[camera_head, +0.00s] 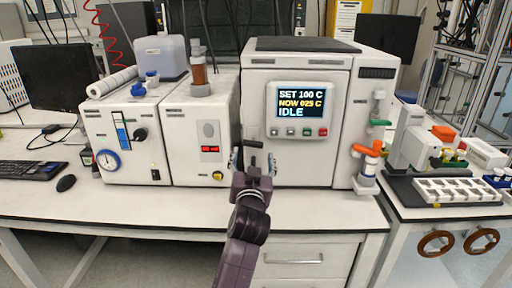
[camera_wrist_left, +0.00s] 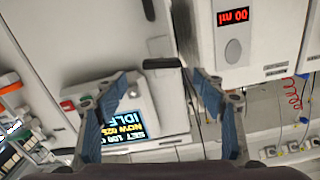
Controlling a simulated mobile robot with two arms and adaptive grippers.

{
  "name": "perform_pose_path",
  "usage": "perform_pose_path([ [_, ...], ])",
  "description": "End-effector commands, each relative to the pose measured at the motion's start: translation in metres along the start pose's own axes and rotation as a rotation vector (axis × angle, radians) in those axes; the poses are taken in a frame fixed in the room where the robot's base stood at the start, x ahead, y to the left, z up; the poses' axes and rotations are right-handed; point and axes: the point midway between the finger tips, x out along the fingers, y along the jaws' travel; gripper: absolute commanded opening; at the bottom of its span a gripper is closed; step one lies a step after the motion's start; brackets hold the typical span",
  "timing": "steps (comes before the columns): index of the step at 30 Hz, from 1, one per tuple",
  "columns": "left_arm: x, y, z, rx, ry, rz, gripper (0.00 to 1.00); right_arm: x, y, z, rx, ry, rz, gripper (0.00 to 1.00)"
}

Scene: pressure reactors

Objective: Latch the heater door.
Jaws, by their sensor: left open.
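The heater (camera_head: 295,60) is the large white box in the middle of the bench. Its front door carries a display (camera_head: 301,102) reading SET 100 C, NOW 025 C, IDLE, which shows upside down in the left wrist view (camera_wrist_left: 122,124). The door looks closed; whether it is latched I cannot tell. A short black handle (camera_head: 253,144) sits at the door's left edge. My left gripper (camera_head: 254,163) is open just in front of and below it. In the left wrist view the black handle (camera_wrist_left: 161,63) lies between or just beyond the spread fingertips; contact is unclear.
A white unit with a red readout (camera_head: 210,150) stands close left of the heater. Orange and green valves (camera_head: 368,150) are at its right side. A white rack (camera_head: 455,190) stands on the right bench. The bench front (camera_head: 150,200) is clear.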

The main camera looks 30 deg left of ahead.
Motion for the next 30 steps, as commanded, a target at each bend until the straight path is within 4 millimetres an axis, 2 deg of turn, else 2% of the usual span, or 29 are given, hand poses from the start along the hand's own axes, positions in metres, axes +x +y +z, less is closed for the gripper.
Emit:
perform_pose_path([
  [6,0.036,-0.001,-0.001,0.003,-0.001,0.0,0.64,-0.008,0.003,0.0,0.001,-0.001,0.003,0.4],
  [12,0.059,0.0,0.0,0.002,-0.001,0.001,0.64,-0.011,0.003,0.0,0.001,-0.001,0.003,0.4],
  [23,0.065,0.0,0.001,0.001,-0.003,0.001,0.64,-0.012,0.002,0.0,0.002,-0.001,0.003,0.4],
  [30,0.065,0.0,0.001,0.001,-0.003,0.001,0.4,-0.012,0.002,0.001,0.002,-0.001,0.002,0.4],
])
